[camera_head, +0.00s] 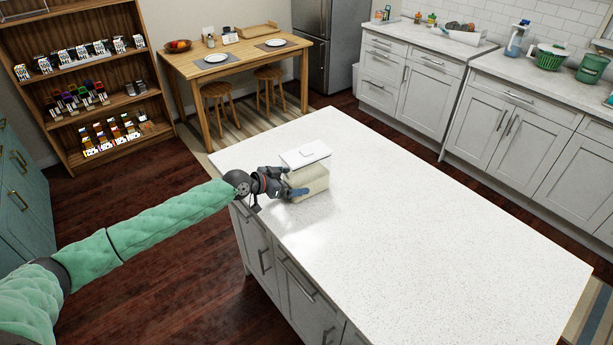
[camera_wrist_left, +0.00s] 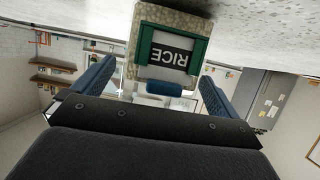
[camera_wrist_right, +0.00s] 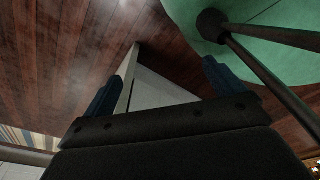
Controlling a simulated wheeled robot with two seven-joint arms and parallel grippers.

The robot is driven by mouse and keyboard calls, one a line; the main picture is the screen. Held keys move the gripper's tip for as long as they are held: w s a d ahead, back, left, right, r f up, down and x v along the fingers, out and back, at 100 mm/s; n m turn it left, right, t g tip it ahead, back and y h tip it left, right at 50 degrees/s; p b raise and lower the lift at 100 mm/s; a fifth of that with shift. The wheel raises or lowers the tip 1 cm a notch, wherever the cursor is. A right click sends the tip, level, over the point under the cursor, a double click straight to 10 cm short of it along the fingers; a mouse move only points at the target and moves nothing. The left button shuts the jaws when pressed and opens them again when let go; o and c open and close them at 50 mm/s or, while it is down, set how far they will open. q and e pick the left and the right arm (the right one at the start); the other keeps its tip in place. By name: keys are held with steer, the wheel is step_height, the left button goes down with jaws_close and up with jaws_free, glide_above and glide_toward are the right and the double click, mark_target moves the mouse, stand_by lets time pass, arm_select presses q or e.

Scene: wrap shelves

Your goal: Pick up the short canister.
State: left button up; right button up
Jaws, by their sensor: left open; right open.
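The canister (camera_head: 308,180) stands on the white island top near its far left end. It is a short, squarish, see-through container with beige contents and a white lid (camera_head: 305,155). My left gripper (camera_head: 287,186) is open at the canister's near left side. In the left wrist view the canister lies ahead between the spread fingers (camera_wrist_left: 158,75); I cannot tell whether they touch it. My right gripper (camera_wrist_right: 161,82) is open and empty, outside the head view.
The rest of the island top (camera_head: 430,230) is clear. A wooden table (camera_head: 240,58) with plates and stools stands behind. A shelf rack (camera_head: 95,75) with many small goods is at the left. Grey counters (camera_head: 430,60) run along the right. Dark wood floor shows below my right gripper.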

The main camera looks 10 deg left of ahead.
arm_select(q)
steer(key=shift+x, duration=0.85)
steer(key=c, duration=1.6)
steer(key=shift+r, duration=0.1)
steer(key=shift+c, duration=0.3)
